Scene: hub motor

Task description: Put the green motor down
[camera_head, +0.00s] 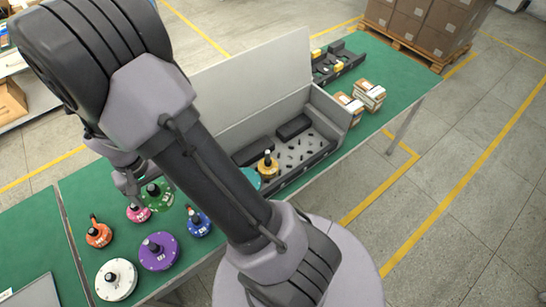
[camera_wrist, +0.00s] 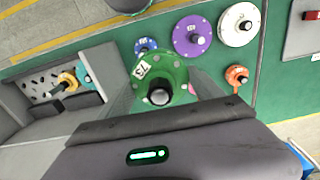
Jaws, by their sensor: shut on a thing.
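The green motor (camera_wrist: 170,72) is a round green disc marked 73 with a dark shaft, large and close in the wrist view. My gripper (camera_wrist: 160,97) is shut on it there; the fingertips are mostly hidden. In the head view the green motor (camera_head: 162,201) shows partly beside my arm, with my gripper (camera_head: 138,196) at its left, above the green table. I cannot tell from the pictures whether its underside touches the table.
Blue (camera_head: 198,226), purple (camera_head: 158,251), white (camera_head: 116,279), orange (camera_head: 98,235) and pink (camera_head: 138,213) motors stand close by on the green table (camera_head: 75,200). A grey bin (camera_head: 345,113) with a yellow motor (camera_head: 267,168) stands to the right. Boxes (camera_head: 368,94) lie beyond it.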

